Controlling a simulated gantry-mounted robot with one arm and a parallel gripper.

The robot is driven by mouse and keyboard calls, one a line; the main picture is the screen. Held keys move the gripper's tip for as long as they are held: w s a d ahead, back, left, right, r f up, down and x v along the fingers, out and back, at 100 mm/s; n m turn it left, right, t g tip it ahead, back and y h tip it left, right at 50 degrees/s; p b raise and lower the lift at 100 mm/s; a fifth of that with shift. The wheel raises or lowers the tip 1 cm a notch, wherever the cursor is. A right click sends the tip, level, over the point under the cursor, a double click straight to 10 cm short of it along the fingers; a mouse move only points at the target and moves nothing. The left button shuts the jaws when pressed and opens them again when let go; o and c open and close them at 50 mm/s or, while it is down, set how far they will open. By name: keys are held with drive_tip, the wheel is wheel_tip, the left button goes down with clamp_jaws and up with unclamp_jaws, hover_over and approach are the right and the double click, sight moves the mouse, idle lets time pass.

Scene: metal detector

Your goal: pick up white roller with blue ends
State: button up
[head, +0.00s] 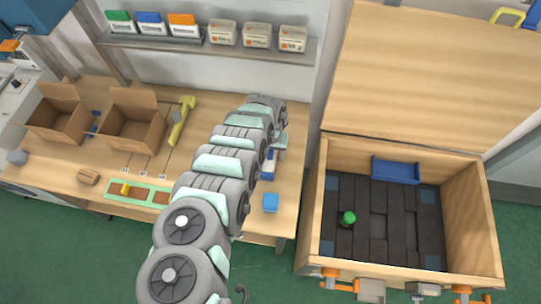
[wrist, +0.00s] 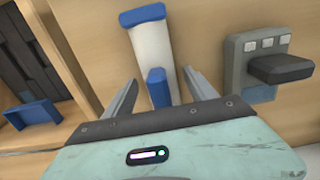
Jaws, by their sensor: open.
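The white roller with blue ends (wrist: 152,48) shows in the wrist view, running from the top edge down toward my jaws. One blue end is at the top; the other blue part lies between the fingers. My gripper (wrist: 160,78) is open, with one finger on each side of the roller's lower end. I cannot tell whether either finger touches it. In the head view a white and blue piece, likely the roller (head: 267,166), shows beside my arm. My arm hides much of that area.
A grey device with a dark knob (wrist: 262,62) stands right of the roller in the wrist view. A blue block (head: 271,202) lies near the table's front. A wooden crate (head: 468,205) holds a blue tray (head: 396,171) and a green-topped object (head: 347,218). Open cartons (head: 130,130) stand left.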

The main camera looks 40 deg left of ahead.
drive_tip(key=shift+s+f, duration=0.1)
drive_tip(key=shift+f, duration=0.55)
drive_tip(key=shift+c, duration=0.3)
clamp_jaws()
idle(0.3)
